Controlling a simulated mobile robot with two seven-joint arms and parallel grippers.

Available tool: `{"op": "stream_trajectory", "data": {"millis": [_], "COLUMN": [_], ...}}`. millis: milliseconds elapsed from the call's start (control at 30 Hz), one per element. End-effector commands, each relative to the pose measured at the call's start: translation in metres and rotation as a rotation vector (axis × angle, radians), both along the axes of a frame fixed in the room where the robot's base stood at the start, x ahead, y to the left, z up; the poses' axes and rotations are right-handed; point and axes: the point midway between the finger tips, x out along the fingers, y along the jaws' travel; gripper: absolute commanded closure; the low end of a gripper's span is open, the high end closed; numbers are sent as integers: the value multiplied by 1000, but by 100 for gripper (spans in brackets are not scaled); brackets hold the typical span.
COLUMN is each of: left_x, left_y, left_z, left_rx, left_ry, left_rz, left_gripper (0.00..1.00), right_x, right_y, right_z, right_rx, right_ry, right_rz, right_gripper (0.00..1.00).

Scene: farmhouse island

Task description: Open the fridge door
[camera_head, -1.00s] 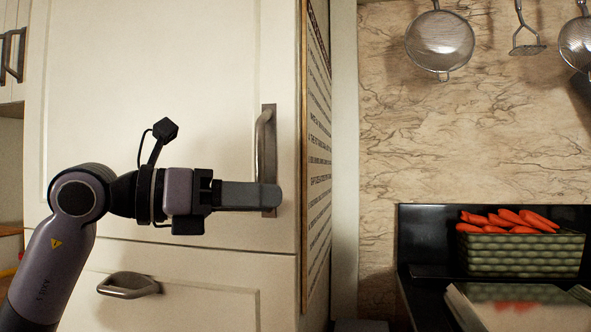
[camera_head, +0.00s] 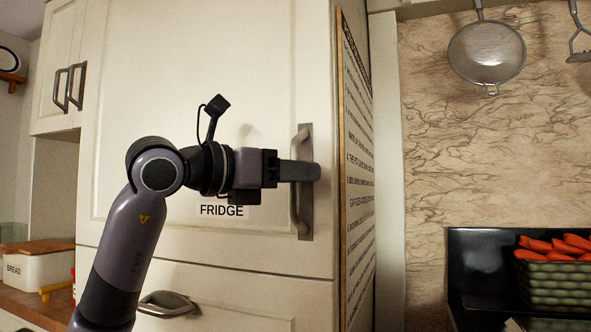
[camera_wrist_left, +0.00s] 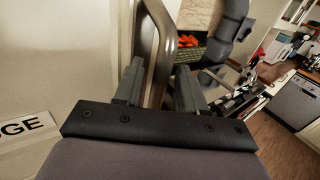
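The fridge door (camera_head: 190,80) is a cream panel marked FRIDGE (camera_head: 221,211), and it looks closed. Its upright metal handle (camera_head: 301,213) is near the door's right edge. My left gripper (camera_head: 305,171) is at the middle of the handle and hides part of it. In the left wrist view, the fingers of my left gripper (camera_wrist_left: 160,88) are apart, with the handle (camera_wrist_left: 164,35) passing between them. A gap shows beside the handle, so the grip is not closed. My right gripper cannot be made out.
A drawer with a metal handle (camera_head: 168,304) is below the door. A framed text board (camera_head: 357,150) hangs on the cabinet's right side. Further right are a dark counter, a crate of carrots (camera_head: 553,283) and a hanging strainer (camera_head: 487,53). A bread box (camera_head: 38,266) stands at left.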

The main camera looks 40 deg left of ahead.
Motion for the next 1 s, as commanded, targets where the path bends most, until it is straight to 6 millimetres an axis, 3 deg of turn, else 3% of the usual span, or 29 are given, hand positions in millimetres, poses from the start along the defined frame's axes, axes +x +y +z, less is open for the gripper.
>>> {"op": "stream_trajectory", "data": {"millis": [267,300,400,433,767,1000], "left_x": [3,3,3,3,-8,-58], "left_y": [-2,-2,-1,-1,-3,-8], "left_z": [0,0,0,0,-1,-1], "left_rx": [1,1,1,1,1,2], "left_ry": [0,0,0,0,-3,-5], "left_rz": [0,-1,-1,-1,-17,-95], "left_gripper": [60,63,96,100,100,100], "right_x": [-2,-2,-2,-2,-1,1], "right_y": [0,0,0,0,0,0], "right_z": [-1,-1,-1,-1,-3,-10], "right_rx": [0,0,1,1,3,3], "right_ry": [5,5,4,4,2,-2], "right_rz": [-1,-1,-2,-2,-4,-4], "right_gripper": [57,57,57,57,57,57]}}
